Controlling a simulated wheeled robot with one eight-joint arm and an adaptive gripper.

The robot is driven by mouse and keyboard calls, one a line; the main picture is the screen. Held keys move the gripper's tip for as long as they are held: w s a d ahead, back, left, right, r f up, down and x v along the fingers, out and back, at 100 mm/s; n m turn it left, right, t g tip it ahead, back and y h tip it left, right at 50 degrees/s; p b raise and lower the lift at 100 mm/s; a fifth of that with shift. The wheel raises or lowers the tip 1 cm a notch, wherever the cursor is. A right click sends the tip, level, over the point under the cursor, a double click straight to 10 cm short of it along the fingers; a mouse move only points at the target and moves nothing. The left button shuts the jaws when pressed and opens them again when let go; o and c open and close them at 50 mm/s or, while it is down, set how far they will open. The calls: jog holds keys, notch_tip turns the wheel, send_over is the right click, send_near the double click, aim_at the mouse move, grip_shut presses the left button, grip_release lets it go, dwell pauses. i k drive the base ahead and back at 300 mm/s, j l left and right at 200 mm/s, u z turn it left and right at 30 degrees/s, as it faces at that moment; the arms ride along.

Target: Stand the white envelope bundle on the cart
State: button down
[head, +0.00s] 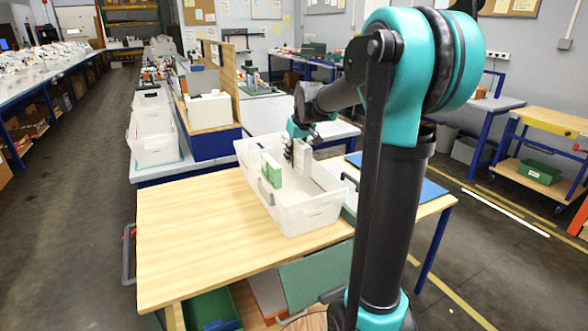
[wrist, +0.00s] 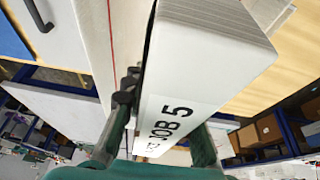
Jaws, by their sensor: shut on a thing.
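The white envelope bundle (wrist: 205,65) is large in the wrist view, with layered edges on one end and a "JOB 5" label on its side. My gripper (wrist: 160,138) is shut on it, with a finger on either side. In the head view, my gripper (head: 298,140) is over the far part of a translucent white bin, and the bundle (head: 303,158) shows small and partly covered at the fingers. I cannot tell whether the bundle touches the bin floor. The cart (head: 190,225) has a light wooden top, with the bin on its right part.
The bin (head: 305,218) also holds a green and white block (head: 271,170) left of my gripper. The cart's left and front top is bare. A bench with white bins (head: 152,138) and a white box (head: 209,110) stands behind. A blue mat (head: 430,189) lies at right.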

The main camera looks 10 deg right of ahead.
aim_at(181, 222)
jog(key=j, duration=2.15)
